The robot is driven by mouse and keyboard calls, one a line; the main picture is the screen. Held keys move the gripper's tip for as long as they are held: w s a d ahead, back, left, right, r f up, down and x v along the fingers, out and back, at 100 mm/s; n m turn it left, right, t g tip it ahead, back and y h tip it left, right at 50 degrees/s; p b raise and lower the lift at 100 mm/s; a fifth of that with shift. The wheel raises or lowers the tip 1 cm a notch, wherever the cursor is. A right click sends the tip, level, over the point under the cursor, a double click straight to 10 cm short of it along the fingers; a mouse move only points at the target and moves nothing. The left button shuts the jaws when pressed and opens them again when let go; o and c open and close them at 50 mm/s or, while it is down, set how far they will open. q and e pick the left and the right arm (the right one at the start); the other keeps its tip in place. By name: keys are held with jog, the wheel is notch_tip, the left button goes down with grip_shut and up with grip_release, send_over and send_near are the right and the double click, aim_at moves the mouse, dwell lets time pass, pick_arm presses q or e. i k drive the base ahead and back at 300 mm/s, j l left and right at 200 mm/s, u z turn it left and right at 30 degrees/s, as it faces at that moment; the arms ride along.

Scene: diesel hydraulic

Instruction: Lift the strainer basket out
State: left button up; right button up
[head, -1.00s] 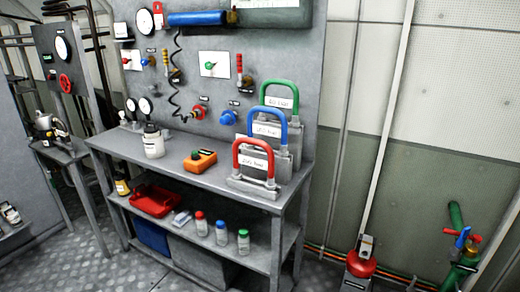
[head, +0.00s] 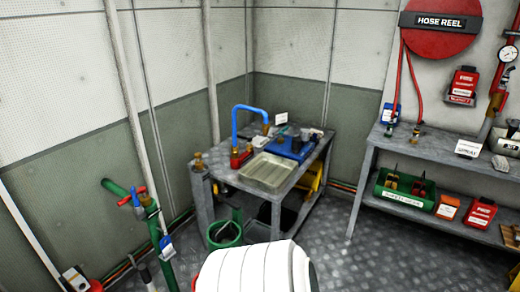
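I cannot make out the strainer basket for certain. A small metal bench (head: 228,177) stands in the corner. On it is a blue arched handle or pipe (head: 236,120) by a red and brass fitting (head: 240,157). A shallow metal tray (head: 268,173) lies at its front, and a blue tray (head: 290,150) with dark small items is behind it. A white rounded part at the bottom centre looks like my own arm and hides some floor. Neither gripper is in view.
A green bucket (head: 225,234) stands under the bench's left side. A green pipe with valves (head: 153,220) rises at the left. A shelf bench (head: 440,150) with a green bin (head: 405,188) is at the right, below a red hose reel (head: 440,28). Some floor between the benches is clear.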

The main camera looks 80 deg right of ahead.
aim_at(225, 233)
jog(key=z, duration=2.25)
jog(key=i+l+z, duration=0.15)
jog(key=i+l+u, duration=0.45)
jog(key=l, duration=0.25)
jog(key=i+l+u, duration=0.25)
jog(key=l, duration=0.15)
